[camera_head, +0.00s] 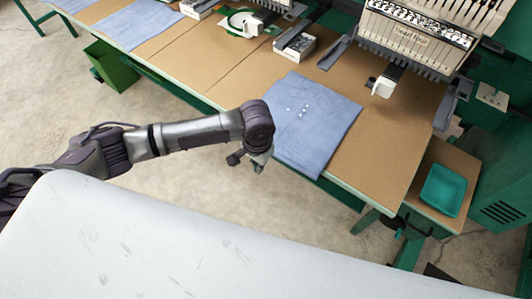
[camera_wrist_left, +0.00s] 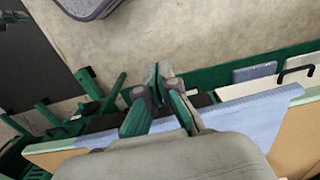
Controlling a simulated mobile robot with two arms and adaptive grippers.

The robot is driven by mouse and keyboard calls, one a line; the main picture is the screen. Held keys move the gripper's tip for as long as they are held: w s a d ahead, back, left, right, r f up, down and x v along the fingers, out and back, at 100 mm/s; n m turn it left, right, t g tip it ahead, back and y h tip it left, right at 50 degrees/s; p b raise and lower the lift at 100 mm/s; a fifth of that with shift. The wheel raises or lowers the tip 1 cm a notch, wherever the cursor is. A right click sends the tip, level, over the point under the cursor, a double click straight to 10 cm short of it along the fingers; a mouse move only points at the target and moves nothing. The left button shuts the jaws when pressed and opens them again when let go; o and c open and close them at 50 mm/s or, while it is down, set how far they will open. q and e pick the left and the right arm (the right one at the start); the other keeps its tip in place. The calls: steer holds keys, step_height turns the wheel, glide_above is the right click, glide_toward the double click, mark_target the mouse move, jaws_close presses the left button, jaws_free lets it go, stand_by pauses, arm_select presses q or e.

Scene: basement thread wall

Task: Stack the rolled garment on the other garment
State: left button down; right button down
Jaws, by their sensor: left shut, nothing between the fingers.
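A flat light-blue garment (camera_head: 318,122) with several small white dots lies on the brown embroidery table (camera_head: 375,165), its near edge at the table's front. Another blue garment (camera_head: 140,24) lies flat farther along the table at the upper left. I cannot make out a rolled garment in either view. My left gripper (camera_head: 248,160) is just short of the table's front edge, left of the dotted garment, shut and empty. In the left wrist view its fingers (camera_wrist_left: 165,88) are together, with blue cloth (camera_wrist_left: 250,116) along the table edge beyond. My right gripper is not in view.
An embroidery machine (camera_head: 415,38) stands behind the dotted garment, another machine head (camera_head: 265,8) to its left. A teal tray (camera_head: 443,190) sits on a lower side surface at the right. A green bin (camera_head: 112,68) is under the table. Bare table lies left of the dotted garment.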

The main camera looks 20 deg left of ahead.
mark_target(277, 144)
arm_select(q)
steer(key=w, duration=0.1)
steer(key=w+d, duration=0.1)
steer(key=w, duration=0.1)
steer(key=shift+w+d+r, duration=0.15)
steer(key=shift+w+r, duration=0.1)
steer(key=w, duration=0.1)
steer(key=w+d, duration=0.1)
steer(key=w, duration=0.1)
steer(key=w+d, duration=0.1)
steer(key=w, duration=0.1)
steer(key=shift+w, duration=0.15)
steer(key=shift+a, duration=0.1)
